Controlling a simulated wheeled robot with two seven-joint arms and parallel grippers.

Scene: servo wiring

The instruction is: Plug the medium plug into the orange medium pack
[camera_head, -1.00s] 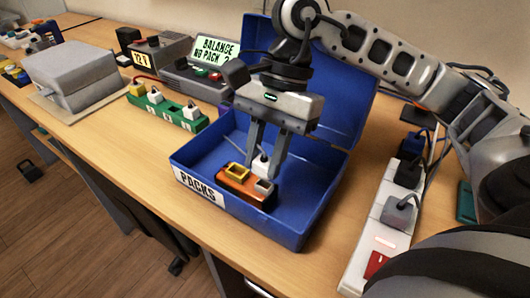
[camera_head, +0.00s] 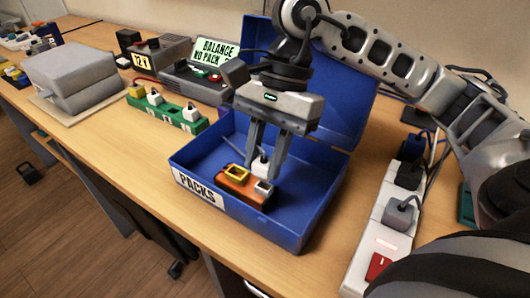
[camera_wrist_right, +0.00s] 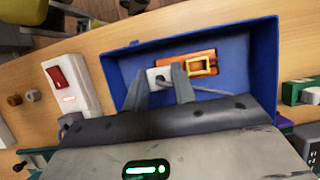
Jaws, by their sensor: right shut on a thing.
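The orange pack (camera_head: 233,187) lies in the blue box labelled PACKS. The plug is at the back edge of the pack. In the right wrist view the plug (camera_wrist_right: 157,77) sits between the fingertips, close against the orange pack (camera_wrist_right: 186,58). I cannot tell whether it is seated. My left gripper is out of view.
The blue box (camera_head: 297,235) has low walls and a raised lid behind the gripper. A green strip (camera_head: 178,117) with plugs stands to the left. A white power strip (camera_head: 383,240) stands to the right. Wooden desk (camera_head: 110,130) lies clear at front left.

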